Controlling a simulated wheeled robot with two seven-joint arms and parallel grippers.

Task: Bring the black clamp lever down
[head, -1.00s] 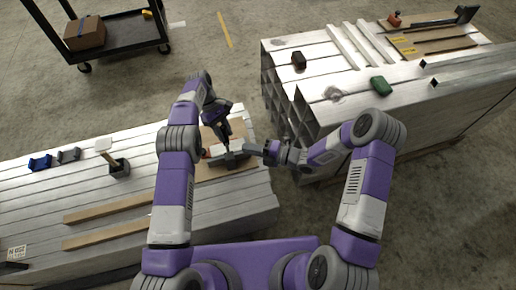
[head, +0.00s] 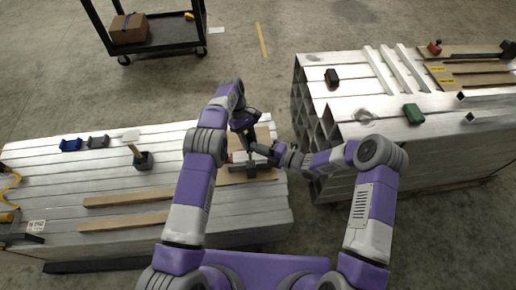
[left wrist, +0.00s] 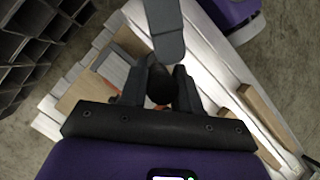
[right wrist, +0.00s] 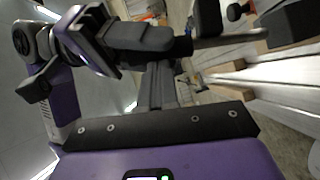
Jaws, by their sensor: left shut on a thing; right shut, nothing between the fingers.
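The black clamp lever's rounded end (left wrist: 159,86) sits between the fingers of my left gripper (left wrist: 160,92) in the left wrist view. The lever's lower part and most of the clamp are hidden by the fingers; a dark clamp body (head: 241,168) shows just below in the head view. My right gripper (head: 268,152) is shut and empty, reaching in from the right, close beside the left one. Its closed fingers (right wrist: 158,85) also show in the right wrist view.
The left stack (head: 60,180) carries wooden strips (head: 125,200), a mallet-like tool (head: 138,150) and blue (head: 70,144) and grey blocks. The right stack (head: 350,100) stands across a floor gap. A black cart (head: 165,38) with a cardboard box (head: 129,28) is behind.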

